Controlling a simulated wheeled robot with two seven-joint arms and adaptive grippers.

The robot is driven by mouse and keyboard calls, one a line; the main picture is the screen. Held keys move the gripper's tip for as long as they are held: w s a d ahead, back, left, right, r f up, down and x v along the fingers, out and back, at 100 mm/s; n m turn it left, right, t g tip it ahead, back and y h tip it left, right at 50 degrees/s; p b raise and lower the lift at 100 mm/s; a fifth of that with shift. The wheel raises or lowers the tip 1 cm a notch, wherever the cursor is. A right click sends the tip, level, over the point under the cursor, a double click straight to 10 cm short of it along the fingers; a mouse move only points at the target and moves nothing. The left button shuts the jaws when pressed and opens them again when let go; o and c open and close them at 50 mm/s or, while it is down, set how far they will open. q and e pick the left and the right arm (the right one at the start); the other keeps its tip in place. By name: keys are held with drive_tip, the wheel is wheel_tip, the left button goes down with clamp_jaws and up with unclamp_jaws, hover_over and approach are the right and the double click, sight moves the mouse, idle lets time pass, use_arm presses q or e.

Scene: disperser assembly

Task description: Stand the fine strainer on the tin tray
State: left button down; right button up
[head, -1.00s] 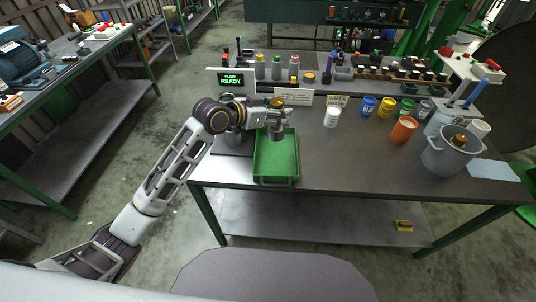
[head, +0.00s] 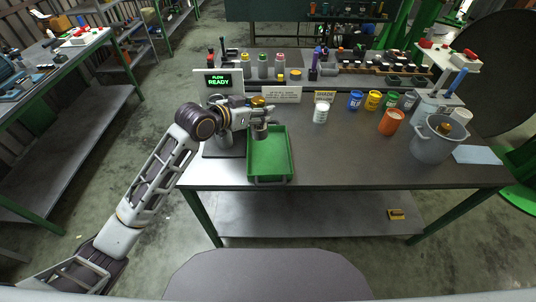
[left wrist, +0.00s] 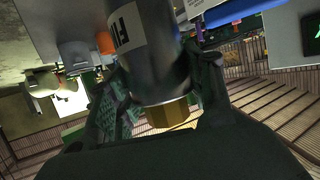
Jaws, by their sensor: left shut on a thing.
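My left gripper (head: 266,112) is shut on the fine strainer (head: 260,131), a dark grey cylinder with a gold cap. In the left wrist view the strainer (left wrist: 148,55) sits between the two fingers, with a partly visible white label and a gold hexagonal end (left wrist: 168,113) towards the wrist. My right gripper is not in view.
A READY display (head: 218,82) and a sign (head: 281,94) stand behind. A white cup (head: 321,112), coloured tins, an orange can (head: 391,122) and a grey pot (head: 433,140) stand to the right. Bare tabletop (head: 340,160) lies right of the tray.

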use_arm(q)
drive_tip(key=shift+r, duration=0.15)
wheel_tip(320, 180, down, 14)
idle(0.9)
drive_tip(key=shift+w+r, duration=0.15)
drive_tip(key=shift+w+f+p, duration=0.3)
drive_tip(key=shift+w+p, duration=0.05)
drive_tip(key=shift+w, duration=0.6)
drive_tip(key=shift+w+f+p, duration=0.3)
drive_tip(key=shift+w, duration=0.6)
drive_tip(key=shift+f, duration=0.15)
drive_tip(key=c, duration=0.6)
unclamp_jaws()
drive_tip(key=shift+f, duration=0.1)
